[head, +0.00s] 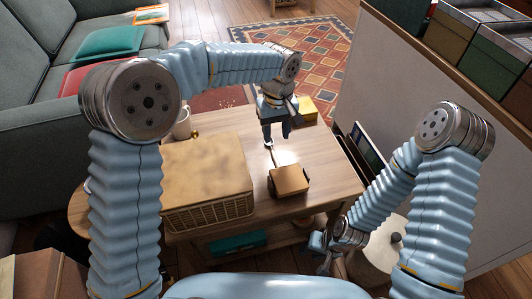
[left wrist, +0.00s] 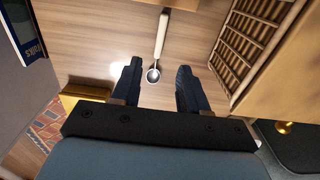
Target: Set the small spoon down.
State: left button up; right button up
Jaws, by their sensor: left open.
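The small spoon (left wrist: 161,38) has a pale handle and a dark, shiny bowl. In the left wrist view it appears to lie on the wooden table, its bowl in the gap between my fingertips and its handle pointing away. In the head view its bowl (head: 269,144) shows just below my left gripper (head: 277,136). My left gripper (left wrist: 153,82) is open, with a clear gap between each finger and the spoon. My right gripper (head: 326,246) is low, beside the table's near right edge, and holds nothing that I can make out.
A large woven-sided box (head: 208,175) takes up the table's left part. A small brown box (head: 289,180) stands nearer me than the spoon. A yellow box (head: 307,110) is behind the left gripper, and a mug (head: 182,125) stands at the back left. The table's right side (head: 325,165) is clear.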

aim_at(275, 157)
pick_arm(q)
notch_tip(275, 157, down, 9)
jog(key=shift+f+b, duration=0.15)
jog(key=shift+b, duration=0.15)
grip_shut()
dwell(0.3)
